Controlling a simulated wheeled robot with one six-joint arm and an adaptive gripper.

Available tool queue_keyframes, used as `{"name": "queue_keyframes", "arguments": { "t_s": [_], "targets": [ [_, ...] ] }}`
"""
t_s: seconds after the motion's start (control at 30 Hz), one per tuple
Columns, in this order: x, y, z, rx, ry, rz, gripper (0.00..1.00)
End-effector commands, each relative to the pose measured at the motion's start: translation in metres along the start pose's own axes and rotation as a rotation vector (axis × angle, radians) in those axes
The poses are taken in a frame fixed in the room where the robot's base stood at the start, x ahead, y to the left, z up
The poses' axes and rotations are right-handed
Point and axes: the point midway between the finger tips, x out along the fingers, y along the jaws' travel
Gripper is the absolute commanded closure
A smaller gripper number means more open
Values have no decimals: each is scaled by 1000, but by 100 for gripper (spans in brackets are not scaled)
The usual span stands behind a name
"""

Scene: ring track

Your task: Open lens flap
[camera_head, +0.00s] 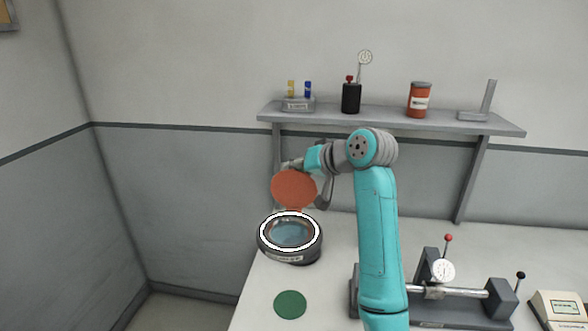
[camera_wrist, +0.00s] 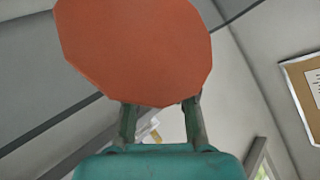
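The lens flap (camera_head: 294,188) is an orange-red disc standing up, tilted, at the back of a dark round ring-lit magnifier (camera_head: 262,240). The magnifier's bluish lens (camera_head: 291,234) inside a white ring is uncovered. My gripper (camera_head: 292,164) is behind the flap's upper edge, and the flap hides part of it. In the wrist view the flap (camera_wrist: 135,50) fills the upper left, and my two fingers (camera_wrist: 161,108) stand apart at its lower edge. The flap covers the fingertips, so I cannot tell whether they touch it.
A green disc (camera_head: 290,304) lies on the white bench (camera_head: 262,292) in front of the magnifier. A shelf (camera_head: 390,121) with small items, including an orange jar (camera_head: 419,100), runs behind my arm. A clamp fixture with a dial (camera_head: 443,271) stands at the right.

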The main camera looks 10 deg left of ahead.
Motion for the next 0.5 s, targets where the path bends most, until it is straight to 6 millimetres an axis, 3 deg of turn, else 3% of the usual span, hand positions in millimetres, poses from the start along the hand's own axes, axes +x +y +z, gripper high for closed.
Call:
{"name": "queue_keyframes", "arguments": {
  "t_s": [0.03,0.1,0.5],
  "targets": [
    [4,15,10,15,-23,20,64],
    [5,14,10,14,-23,19,51],
    [4,9,8,11,-18,12,51]
  ]
}}
